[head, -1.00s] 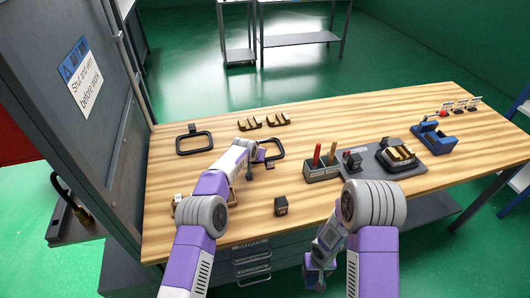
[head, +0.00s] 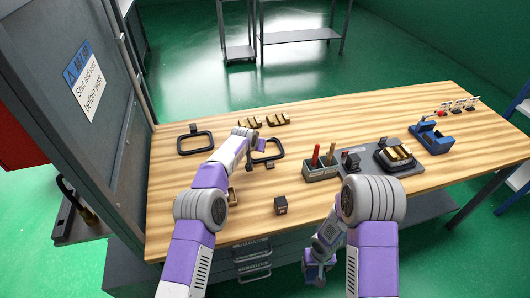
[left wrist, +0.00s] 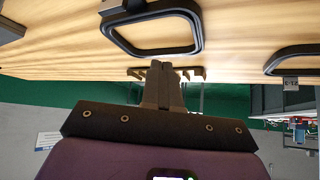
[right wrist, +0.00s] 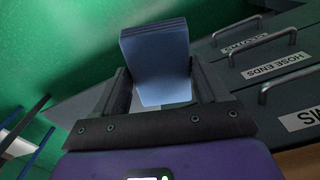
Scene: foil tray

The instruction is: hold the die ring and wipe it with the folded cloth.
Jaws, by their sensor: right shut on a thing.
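Two black rounded die rings with tabs lie on the wooden table, one at the left (head: 195,144) and one near the middle (head: 277,152). The middle ring (left wrist: 195,38) is large in the left wrist view, and the left ring (left wrist: 295,62) shows a white tag at that view's right edge. My left gripper (left wrist: 163,68) is shut with nothing visible between its fingers, close to the middle ring; my arm covers part of that ring in the head view. My right gripper (right wrist: 160,92) is shut on the blue folded cloth (right wrist: 155,55), low in front of the table.
Brass pieces (head: 277,119) lie behind the rings. A holder (head: 320,172) with red and tan handles, a dark cube (head: 281,205), a grey tray (head: 408,166) and a blue fixture (head: 432,138) stand on the table. Drawer handles (right wrist: 277,40) are beside my right gripper.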

